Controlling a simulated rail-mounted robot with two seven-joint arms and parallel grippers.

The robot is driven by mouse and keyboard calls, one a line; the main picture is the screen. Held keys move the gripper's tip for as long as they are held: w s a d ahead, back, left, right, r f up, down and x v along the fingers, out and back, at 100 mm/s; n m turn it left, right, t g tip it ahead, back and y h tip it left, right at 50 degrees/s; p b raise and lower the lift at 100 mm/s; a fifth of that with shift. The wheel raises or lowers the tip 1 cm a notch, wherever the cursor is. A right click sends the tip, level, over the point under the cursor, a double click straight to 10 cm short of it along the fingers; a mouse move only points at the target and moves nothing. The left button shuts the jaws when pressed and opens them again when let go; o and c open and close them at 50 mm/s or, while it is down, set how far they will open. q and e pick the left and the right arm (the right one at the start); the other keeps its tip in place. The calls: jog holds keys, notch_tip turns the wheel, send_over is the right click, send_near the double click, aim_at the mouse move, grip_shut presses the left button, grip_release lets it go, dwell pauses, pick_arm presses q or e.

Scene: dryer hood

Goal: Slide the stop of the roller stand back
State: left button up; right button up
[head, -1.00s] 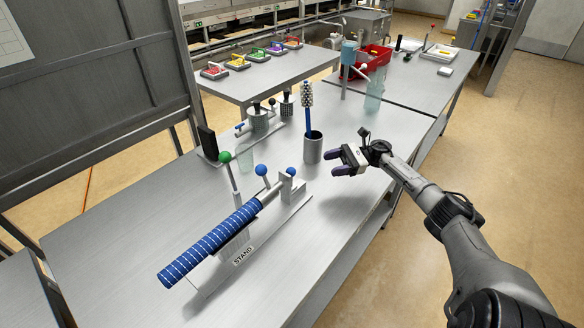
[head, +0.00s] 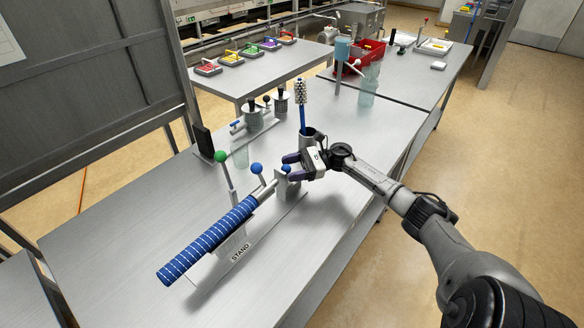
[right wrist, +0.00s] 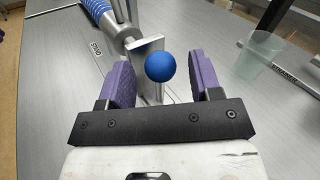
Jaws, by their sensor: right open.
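The roller stand (head: 236,251) lies along the near table, with a blue striped roller (head: 205,240) on its shaft. At its far end a grey upright block, apparently the stop (head: 284,187), carries a blue ball knob (head: 287,168). My right gripper (head: 288,167) is open at this knob. In the right wrist view the blue ball (right wrist: 160,67) sits between the two purple fingers of the right gripper (right wrist: 160,74), with a visible gap on each side. The fingers partly hide the block in the head view. My left gripper is out of view.
A grey cup (head: 307,138) with a brush stands just behind my right gripper. A clear beaker (right wrist: 262,48) shows in the right wrist view. The table's near right side is clear.

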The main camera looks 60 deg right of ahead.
jog(key=shift+c, duration=0.4)
grip_shut()
